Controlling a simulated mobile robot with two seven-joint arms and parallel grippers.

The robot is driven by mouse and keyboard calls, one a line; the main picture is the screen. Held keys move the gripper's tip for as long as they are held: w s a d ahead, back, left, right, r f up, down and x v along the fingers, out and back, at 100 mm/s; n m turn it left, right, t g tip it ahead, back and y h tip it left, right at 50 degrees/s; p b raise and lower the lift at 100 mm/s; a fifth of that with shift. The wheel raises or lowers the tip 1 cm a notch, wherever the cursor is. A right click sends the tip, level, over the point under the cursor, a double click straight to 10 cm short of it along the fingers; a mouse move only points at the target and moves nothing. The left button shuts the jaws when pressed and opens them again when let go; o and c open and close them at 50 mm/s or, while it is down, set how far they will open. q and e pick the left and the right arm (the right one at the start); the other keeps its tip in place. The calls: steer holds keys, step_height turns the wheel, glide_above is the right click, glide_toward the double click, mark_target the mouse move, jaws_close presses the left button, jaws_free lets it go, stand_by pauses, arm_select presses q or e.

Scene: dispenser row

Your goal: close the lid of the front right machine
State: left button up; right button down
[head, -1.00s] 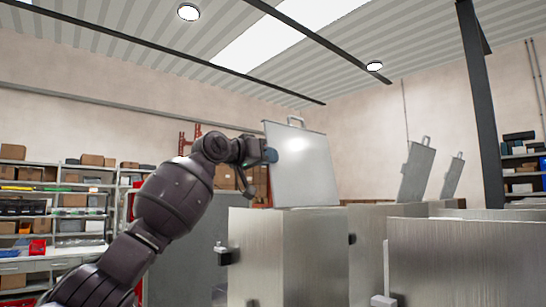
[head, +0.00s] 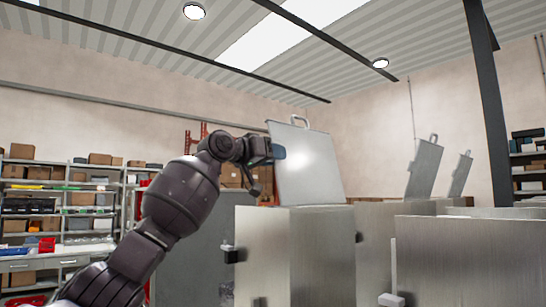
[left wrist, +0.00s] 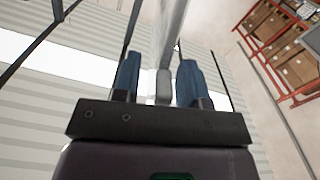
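A machine (head: 295,258), a brushed metal box, stands in the middle of the head view. Its lid (head: 308,168) stands open and nearly upright, with a handle on its top edge. My left gripper (head: 278,152) is at the lid's left edge, and a blue finger overlaps the lid's face there. In the left wrist view the two blue fingers (left wrist: 158,82) are apart, with the lid's edge (left wrist: 168,30) between them. Gaps show beside the lid, and contact is unclear. Which machine counts as front right cannot be told for sure. My right gripper is not in view.
Another metal box (head: 475,258) stands close at the right. Two more open lids (head: 424,168) (head: 460,175) stand upright behind. A dark post (head: 488,110) rises at the right. Shelves with boxes (head: 75,200) line the left wall.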

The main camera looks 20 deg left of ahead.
arm_select(q)
steer(key=shift+s, duration=0.1)
